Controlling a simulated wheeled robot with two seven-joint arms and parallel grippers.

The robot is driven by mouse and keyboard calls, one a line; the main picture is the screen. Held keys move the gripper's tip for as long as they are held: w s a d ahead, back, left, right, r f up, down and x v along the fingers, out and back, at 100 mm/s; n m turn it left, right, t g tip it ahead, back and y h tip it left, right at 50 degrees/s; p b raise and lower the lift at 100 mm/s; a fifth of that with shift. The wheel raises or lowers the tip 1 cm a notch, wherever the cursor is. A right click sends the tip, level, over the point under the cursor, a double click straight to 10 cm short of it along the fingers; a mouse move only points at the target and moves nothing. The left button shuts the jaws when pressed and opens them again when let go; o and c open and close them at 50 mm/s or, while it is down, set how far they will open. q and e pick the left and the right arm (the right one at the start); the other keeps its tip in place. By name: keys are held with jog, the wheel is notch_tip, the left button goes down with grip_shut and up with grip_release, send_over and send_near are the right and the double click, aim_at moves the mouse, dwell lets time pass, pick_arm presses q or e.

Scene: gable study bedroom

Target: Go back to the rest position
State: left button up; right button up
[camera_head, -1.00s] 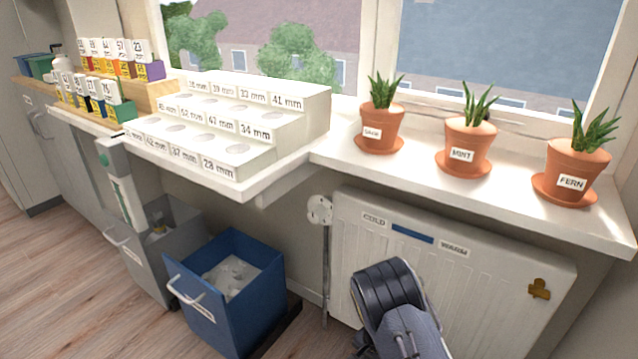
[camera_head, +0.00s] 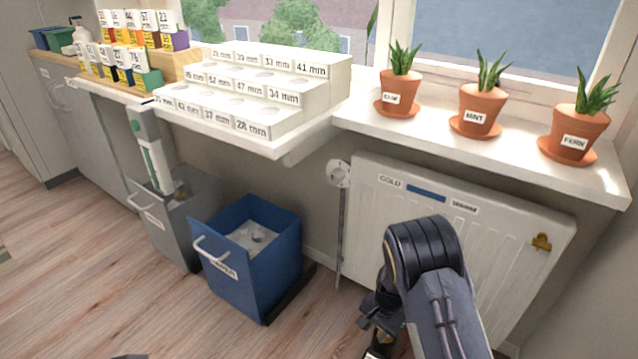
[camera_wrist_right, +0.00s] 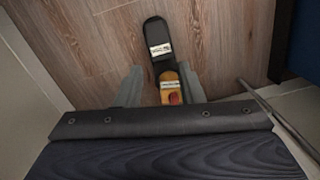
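My right arm comes in from the bottom right in the head view, in front of the radiator. Its gripper (camera_head: 376,330) points down and is partly hidden by the arm. In the right wrist view the two grey fingers (camera_wrist_right: 161,68) stand apart. A yellow and black device (camera_wrist_right: 168,84) with a red button and white labels shows between and beyond them. Floor shows between the left finger and the device, so the gripper looks open. I cannot tell how far below the fingers the device is.
A white radiator (camera_head: 480,240) stands behind my right arm. A blue open drawer (camera_head: 265,270) and a grey one (camera_head: 190,240) stick out to the left. Potted plants stand on the sill (camera_head: 515,160); a stepped white rack (camera_head: 320,100) is on the counter.

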jog(key=s+d+r+n+t+y, duration=0.15)
jog(key=s+r, duration=0.35)
jog(key=r, duration=0.7)
jog(key=s+d+r+n+t+y, duration=0.1)
jog(key=s+d+r+y, duration=0.2)
jog(key=r, duration=0.9)
jog(key=s+r+n+t+h, duration=0.15)
jog(key=s+r, duration=0.25)
jog(key=s, duration=0.6)
jog(key=s+r+n+t, duration=0.1)
jog(key=s+r+n, duration=0.25)
jog(key=s, duration=0.65)
notch_tip(320, 180, up, 30)
jog(key=p, duration=3)
jog(key=shift+w+d, duration=0.2)
jog(key=shift+d, duration=0.2)
